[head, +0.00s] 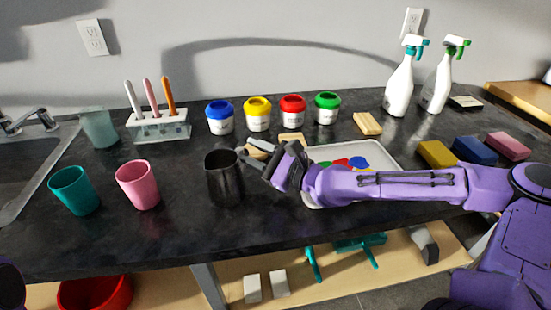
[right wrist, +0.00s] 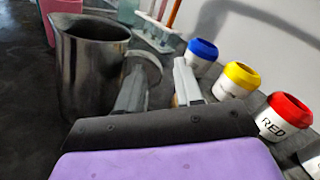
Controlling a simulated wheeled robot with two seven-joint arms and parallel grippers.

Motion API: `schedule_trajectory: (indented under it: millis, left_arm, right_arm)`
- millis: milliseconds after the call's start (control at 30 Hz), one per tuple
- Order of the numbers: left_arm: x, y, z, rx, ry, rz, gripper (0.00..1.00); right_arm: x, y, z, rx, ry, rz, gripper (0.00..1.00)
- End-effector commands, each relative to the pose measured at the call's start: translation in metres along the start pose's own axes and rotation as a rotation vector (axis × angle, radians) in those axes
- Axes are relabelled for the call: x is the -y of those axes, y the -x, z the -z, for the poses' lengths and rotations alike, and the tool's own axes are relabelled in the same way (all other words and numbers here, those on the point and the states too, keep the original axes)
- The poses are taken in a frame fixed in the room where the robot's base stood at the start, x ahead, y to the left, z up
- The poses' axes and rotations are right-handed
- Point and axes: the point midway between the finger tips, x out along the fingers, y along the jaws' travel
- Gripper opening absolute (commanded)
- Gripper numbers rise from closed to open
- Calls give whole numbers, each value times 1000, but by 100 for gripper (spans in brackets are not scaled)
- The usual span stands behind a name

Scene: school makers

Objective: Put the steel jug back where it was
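The steel jug (head: 224,178), dark and shiny, stands upright on the black counter at the middle front. It also shows at the left of the right wrist view (right wrist: 88,65). My right gripper (head: 258,163) is low beside the jug's right side. In the right wrist view its two fingers (right wrist: 160,88) stand apart with a gap between them. A curved grey piece, seemingly the jug's handle (right wrist: 146,66), is close to the left finger; I cannot tell whether they touch. My left gripper is not in view.
Pink (head: 138,185) and teal (head: 74,190) cups stand left of the jug. Blue (head: 220,117), yellow (head: 258,114), red (head: 292,112) and green (head: 327,108) paint pots stand behind. A white tray (head: 385,160) lies behind my right arm.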

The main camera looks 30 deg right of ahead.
Motion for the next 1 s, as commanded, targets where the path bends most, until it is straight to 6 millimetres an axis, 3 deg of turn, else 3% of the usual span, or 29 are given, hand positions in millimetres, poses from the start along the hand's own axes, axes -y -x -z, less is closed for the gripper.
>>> schedule_trajectory:
  millis: [367,500,700,1000]
  left_arm:
    - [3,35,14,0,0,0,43]
    - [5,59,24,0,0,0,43]
    - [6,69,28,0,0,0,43]
    - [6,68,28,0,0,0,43]
  right_arm:
    - [3,71,-6,2,-9,6,35]
    - [7,88,-7,1,-5,7,35]
    - [1,99,-3,2,-2,2,35]
    - [-1,100,0,2,0,0,35]
